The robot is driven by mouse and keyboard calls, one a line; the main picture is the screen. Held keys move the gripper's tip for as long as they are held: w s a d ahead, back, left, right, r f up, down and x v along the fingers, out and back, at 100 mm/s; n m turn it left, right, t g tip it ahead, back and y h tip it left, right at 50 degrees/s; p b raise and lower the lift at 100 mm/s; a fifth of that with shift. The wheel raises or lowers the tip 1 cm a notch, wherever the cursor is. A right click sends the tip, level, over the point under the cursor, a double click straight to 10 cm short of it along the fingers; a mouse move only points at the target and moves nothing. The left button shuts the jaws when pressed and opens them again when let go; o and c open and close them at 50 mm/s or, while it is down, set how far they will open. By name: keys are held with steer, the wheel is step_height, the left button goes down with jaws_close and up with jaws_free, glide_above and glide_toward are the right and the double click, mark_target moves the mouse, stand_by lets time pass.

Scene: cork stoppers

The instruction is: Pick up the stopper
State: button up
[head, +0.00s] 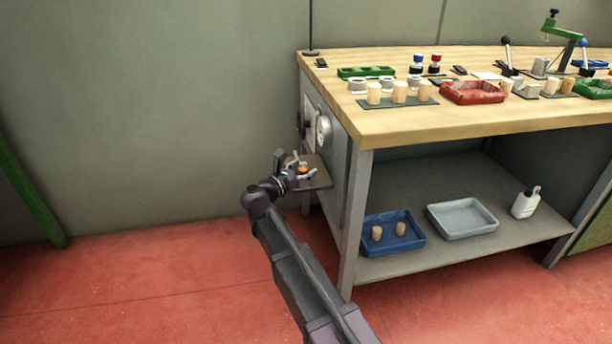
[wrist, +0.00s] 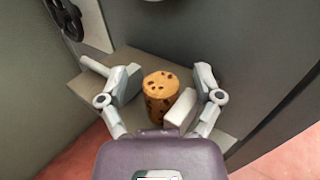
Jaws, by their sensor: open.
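A speckled brown cork stopper (wrist: 160,84) stands upright on a small grey side shelf (wrist: 90,88) in the wrist view. My gripper (wrist: 148,76) is open, with its fingers spread on both sides of the stopper. A pale finger part hides the stopper's lower right side. I cannot tell whether any finger touches it. In the head view my gripper (head: 298,163) is over the shelf (head: 318,179) at the bench's left end, and the stopper (head: 302,169) shows as a small orange-brown patch between the fingers.
The bench end panel with a round dial (head: 323,129) rises beside the shelf. On the lower bench shelf are a blue tray (head: 415,243) with two corks and a grey tray (head: 462,222). More corks (head: 399,92) stand on the bench top.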

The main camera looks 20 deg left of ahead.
mark_target(304, 168)
stand_by(0.4)
steer(key=c, duration=0.8)
steer(key=shift+c, duration=0.2)
steer(key=shift+r, duration=0.2)
step_height(304, 168, up, 10)
steer(key=p, duration=1)
steer(key=shift+f, duration=0.2)
